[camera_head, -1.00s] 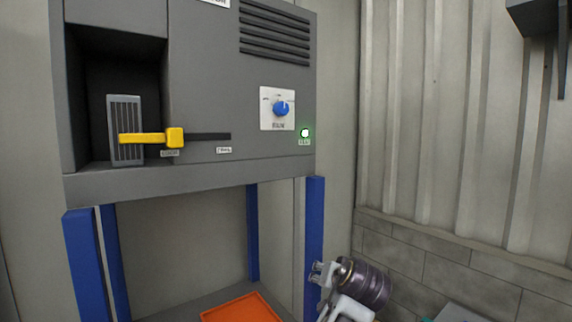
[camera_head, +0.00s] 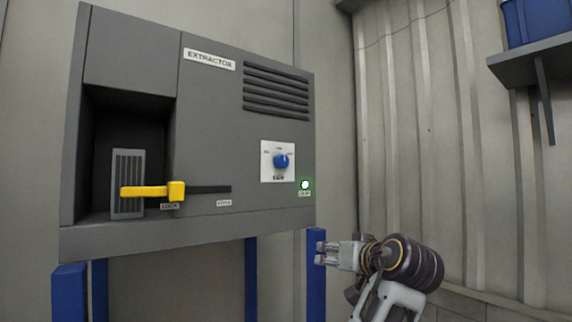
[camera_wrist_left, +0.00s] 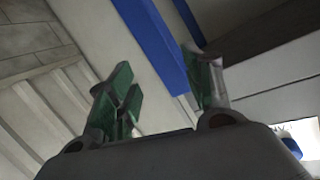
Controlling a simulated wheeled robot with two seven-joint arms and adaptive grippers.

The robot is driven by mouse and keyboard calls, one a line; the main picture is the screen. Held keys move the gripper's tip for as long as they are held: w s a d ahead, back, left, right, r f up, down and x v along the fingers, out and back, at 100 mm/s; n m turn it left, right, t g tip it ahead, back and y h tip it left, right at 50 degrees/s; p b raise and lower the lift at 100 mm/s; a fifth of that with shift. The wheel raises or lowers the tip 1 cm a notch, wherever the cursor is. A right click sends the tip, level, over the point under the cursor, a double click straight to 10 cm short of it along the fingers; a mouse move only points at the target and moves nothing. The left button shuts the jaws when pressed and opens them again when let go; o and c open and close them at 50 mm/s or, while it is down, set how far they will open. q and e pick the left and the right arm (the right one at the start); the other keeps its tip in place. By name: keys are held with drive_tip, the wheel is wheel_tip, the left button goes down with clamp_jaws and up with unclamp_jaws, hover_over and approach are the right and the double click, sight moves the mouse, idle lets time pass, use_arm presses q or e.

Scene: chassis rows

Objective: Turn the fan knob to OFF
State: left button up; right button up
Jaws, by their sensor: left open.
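The blue fan knob (camera_head: 281,161) sits on a white plate (camera_head: 265,174) on the front of the grey extractor cabinet. A pale mark on the knob seems to point up, slightly right; the position labels are too small to read. My left gripper (camera_head: 321,253) is open and empty, below and right of the knob and apart from it. In the left wrist view its two fingers (camera_wrist_left: 157,72) stand well apart, and the blue knob (camera_wrist_left: 291,147) shows partly at the lower right edge. My right gripper is not in view.
A round lamp (camera_head: 305,184) glows green below right of the knob. A yellow handle (camera_head: 153,191) sticks out at the left slot. Blue legs (camera_head: 316,272) stand under the cabinet. A wall shelf (camera_head: 535,62) holds a blue bin (camera_head: 540,20). Space before the panel is clear.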

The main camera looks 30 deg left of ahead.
use_arm(q)
drive_tip(key=s+d+r+n+y, duration=0.1)
drive_tip(key=s+r+n+y, duration=0.3)
drive_tip(key=r, duration=0.9)
drive_tip(key=n+g, duration=0.2)
drive_tip(key=n, duration=0.1)
approach(285, 162)
drive_tip(key=shift+y, duration=0.4)
drive_tip(key=v, duration=0.4)
drive_tip(key=shift+d+f, duration=0.15)
drive_tip(key=shift+d, duration=0.05)
drive_tip(key=shift+w, duration=0.1)
drive_tip(key=shift+a, duration=0.1)
drive_tip(key=shift+p+x, duration=2.1)
drive_tip(key=shift+x, duration=4.7)
drive_tip(key=shift+f, duration=0.1)
